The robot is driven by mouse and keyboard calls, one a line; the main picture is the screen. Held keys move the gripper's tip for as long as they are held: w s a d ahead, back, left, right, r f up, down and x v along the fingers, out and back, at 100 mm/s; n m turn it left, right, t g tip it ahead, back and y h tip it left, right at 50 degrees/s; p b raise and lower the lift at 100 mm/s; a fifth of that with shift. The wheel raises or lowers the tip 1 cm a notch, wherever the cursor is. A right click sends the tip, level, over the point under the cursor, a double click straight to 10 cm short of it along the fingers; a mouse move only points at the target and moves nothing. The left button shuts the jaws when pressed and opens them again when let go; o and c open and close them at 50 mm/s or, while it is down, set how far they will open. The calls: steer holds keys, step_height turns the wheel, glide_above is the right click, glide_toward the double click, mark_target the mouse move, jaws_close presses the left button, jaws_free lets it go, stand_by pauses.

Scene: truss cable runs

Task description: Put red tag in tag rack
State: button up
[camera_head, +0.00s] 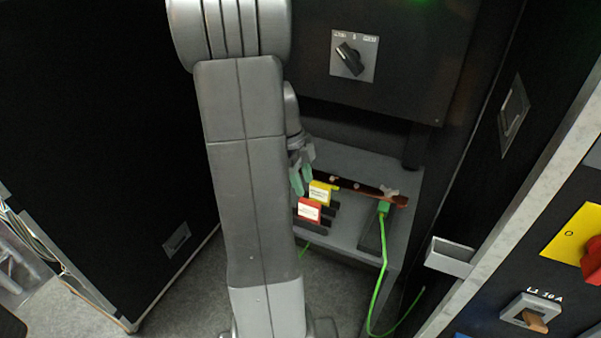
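The red tag (309,210) has a white label and sits on a dark slotted holder (326,222) on the grey shelf, which looks like the tag rack. A yellow tag (320,193) with a pale label sits just behind it. My gripper (301,180) has green fingertips and points down just above and left of the two tags. Its two fingers show as separate, with nothing seen between them. It appears apart from the red tag. My arm hides the left end of the holder, so I cannot tell how deep the red tag sits.
A brown bar (370,189) lies along the shelf (345,160) behind the tags. A green cable (379,290) hangs from a green plug (383,208) at right. A metal bracket (450,256) juts from the right panel. A rotary switch (352,57) is above.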

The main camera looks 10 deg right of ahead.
mark_target(311, 203)
steer(key=shift+v, duration=1.2)
steer(key=x, duration=1.2)
steer(key=shift+d+f, duration=0.1)
steer(key=shift+f, duration=0.3)
steer(key=shift+r+p, duration=0.35)
steer(key=shift+r, duration=0.9)
